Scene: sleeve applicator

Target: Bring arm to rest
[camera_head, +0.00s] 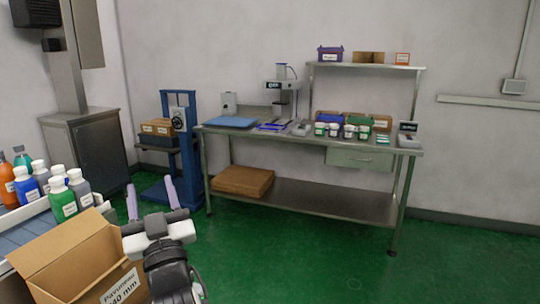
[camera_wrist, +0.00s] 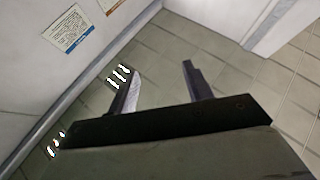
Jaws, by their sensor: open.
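In the wrist view my gripper (camera_wrist: 160,80) also shows two dark fingers spread apart and empty. The white and black arm links behind it are folded low near the bottom edge of the head view.
An open cardboard box (camera_head: 60,245) stands close at the lower left, beside several bottles (camera_head: 62,198). A steel workbench (camera_head: 300,140) with small jars and a press (camera_head: 283,90) stands at the back. A blue stand (camera_head: 180,150) is left of it. Green floor (camera_head: 300,260) is clear at right.

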